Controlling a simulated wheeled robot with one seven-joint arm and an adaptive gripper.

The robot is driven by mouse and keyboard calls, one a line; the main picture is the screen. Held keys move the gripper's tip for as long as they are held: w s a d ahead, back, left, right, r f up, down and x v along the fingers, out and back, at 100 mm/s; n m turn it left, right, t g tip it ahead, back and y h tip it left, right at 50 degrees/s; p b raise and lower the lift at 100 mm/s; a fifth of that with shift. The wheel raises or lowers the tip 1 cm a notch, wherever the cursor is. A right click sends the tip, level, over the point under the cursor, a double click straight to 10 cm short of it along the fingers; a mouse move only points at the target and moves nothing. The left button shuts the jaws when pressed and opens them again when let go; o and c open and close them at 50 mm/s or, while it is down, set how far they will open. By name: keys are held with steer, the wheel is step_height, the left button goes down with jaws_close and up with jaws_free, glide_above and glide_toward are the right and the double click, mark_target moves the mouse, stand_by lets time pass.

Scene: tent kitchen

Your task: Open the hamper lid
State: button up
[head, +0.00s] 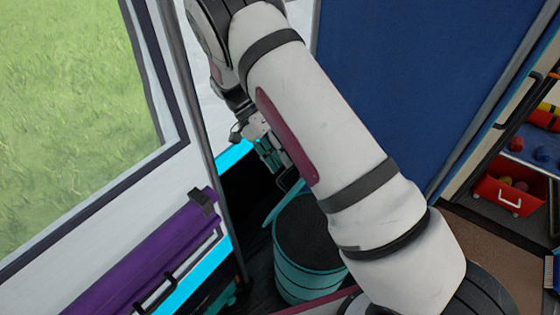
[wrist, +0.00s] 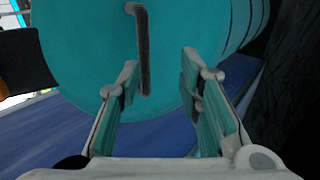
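The hamper (head: 305,278) is a teal, banded round tub standing on the dark floor, partly behind my arm in the head view. Its top shows a dark round area inside a teal rim, which looks like an open mouth. A thin teal edge (head: 282,205) slants up at its left side and looks like the lid tilted up. In the wrist view a broad teal round face, apparently the lid (wrist: 85,50), fills the upper part, with a dark strip handle (wrist: 143,50). My gripper (wrist: 156,82) is open and empty, its fingers pointing toward this face; contact cannot be told.
A purple roll (head: 150,262) lies along the tent wall at left, near a tent pole (head: 205,120). A blue panel (head: 410,80) stands behind my arm. Shelves with a red bin (head: 508,190) are at right. A blue surface (wrist: 150,145) shows below my gripper.

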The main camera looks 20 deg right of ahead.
step_height(320, 180, up, 9)
steer(key=shift+d, duration=0.2)
